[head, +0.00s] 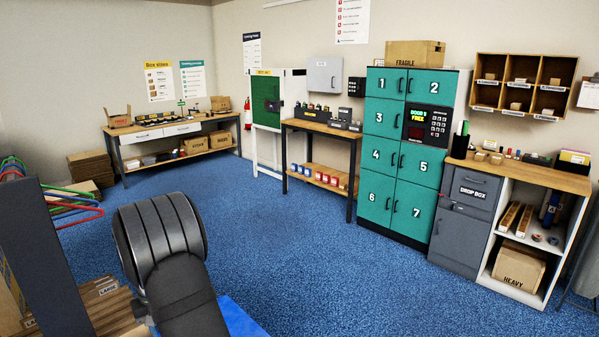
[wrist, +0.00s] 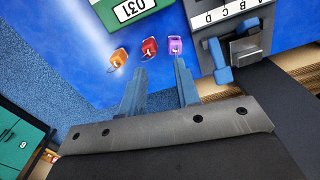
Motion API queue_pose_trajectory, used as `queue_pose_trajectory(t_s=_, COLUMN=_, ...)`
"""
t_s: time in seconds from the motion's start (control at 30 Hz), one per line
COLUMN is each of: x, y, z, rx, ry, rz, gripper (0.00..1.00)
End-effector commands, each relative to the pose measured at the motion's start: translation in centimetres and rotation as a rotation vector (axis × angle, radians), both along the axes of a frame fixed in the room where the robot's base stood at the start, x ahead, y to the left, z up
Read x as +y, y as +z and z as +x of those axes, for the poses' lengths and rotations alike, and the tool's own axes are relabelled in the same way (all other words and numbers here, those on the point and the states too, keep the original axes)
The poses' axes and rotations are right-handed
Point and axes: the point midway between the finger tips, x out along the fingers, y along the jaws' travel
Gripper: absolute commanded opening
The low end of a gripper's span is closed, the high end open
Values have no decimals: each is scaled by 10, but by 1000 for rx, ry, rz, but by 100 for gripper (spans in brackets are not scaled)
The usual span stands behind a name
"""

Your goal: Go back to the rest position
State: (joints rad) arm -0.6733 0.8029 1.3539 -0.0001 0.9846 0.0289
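My gripper (wrist: 160,72) shows in the wrist view with its two blue-grey fingers apart and nothing between them. The fingers point over a bright blue surface (wrist: 75,45). An orange tag-like piece (wrist: 118,57), a red one (wrist: 149,47) and a purple one (wrist: 174,45) lie on that surface, just beyond the fingertips and apart from them. In the head view a dark grey link of my arm stands at the lower left, and my gripper's fingers do not show there.
Teal lockers (head: 402,150), a drop box (head: 465,220) and a workbench (head: 175,132) stand along the walls. The blue carpet (head: 290,250) between is clear.

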Motion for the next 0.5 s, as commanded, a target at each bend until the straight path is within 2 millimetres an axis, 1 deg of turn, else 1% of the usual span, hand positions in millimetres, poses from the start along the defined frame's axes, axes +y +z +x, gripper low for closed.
queue_pose_trajectory(t_s=0.03, x=11, y=1, z=-3, rx=0, ry=29, rz=0, gripper=30)
queue_pose_trajectory(t_s=0.1, x=25, y=2, z=-8, rx=-1, ry=68, rz=1, gripper=30)
queue_pose_trajectory(t_s=0.27, x=54, y=6, z=-19, rx=-1, ry=153, rz=1, gripper=30)
queue_pose_trajectory(t_s=0.3, x=60, y=-1, z=-21, rx=2, ry=148, rz=-1, gripper=30)
queue_pose_trajectory(t_s=0.5, x=92, y=-22, z=-33, rx=2, ry=146, rz=-1, gripper=30)
